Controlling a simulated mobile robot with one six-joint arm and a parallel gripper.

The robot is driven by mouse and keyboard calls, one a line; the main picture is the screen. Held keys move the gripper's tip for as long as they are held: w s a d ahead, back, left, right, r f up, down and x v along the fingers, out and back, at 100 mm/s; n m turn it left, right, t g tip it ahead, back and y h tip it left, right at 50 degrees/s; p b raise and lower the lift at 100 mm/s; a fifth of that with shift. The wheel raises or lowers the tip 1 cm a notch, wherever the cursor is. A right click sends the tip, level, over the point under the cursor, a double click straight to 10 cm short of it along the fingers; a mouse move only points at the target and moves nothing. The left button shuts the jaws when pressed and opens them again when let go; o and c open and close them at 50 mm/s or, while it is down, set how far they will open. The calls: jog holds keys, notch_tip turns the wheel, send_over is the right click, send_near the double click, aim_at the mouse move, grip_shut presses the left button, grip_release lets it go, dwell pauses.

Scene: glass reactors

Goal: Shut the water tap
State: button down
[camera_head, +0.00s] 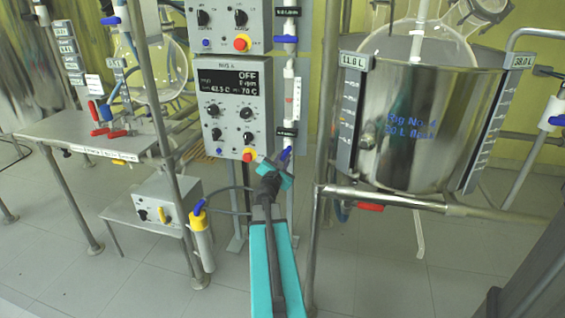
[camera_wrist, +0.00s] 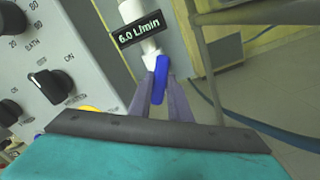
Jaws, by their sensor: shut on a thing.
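The water tap is a small blue handle (camera_wrist: 160,80) at the lower end of a white pipe (camera_wrist: 133,12) in the wrist view. A black display (camera_wrist: 138,30) above it reads 6.0 L/min. My gripper (camera_wrist: 160,88) is shut on the blue handle, with one grey finger on each side of it. In the head view the blue handle (camera_head: 285,153) shows just right of the control box, at the end of my gripper (camera_head: 279,163). The fingers and wrist partly hide the tap body there. I cannot tell the handle's exact turn.
The control box (camera_head: 235,108) with knobs stands close to the left. A steel vessel (camera_head: 420,120) in a pipe frame is on the right, with a red-handled valve (camera_head: 370,207) below. Another blue handle (camera_head: 287,38) sits higher up the same column.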

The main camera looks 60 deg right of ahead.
jog(key=shift+s+d+f+m+b, duration=0.1)
jog(key=shift+s+m+b, duration=0.05)
jog(key=shift+m+b, duration=3.15)
jog(key=shift+s+d+f+m+b, duration=0.15)
jog(key=shift+m+b, duration=2.45)
jog(key=shift+b, duration=1.3)
jog(key=shift+r, duration=0.1)
jog(key=c, duration=1.6)
grip_release()
jog(key=shift+c, duration=0.2)
jog(key=shift+w+a, duration=0.15)
jog(key=shift+a, duration=0.15)
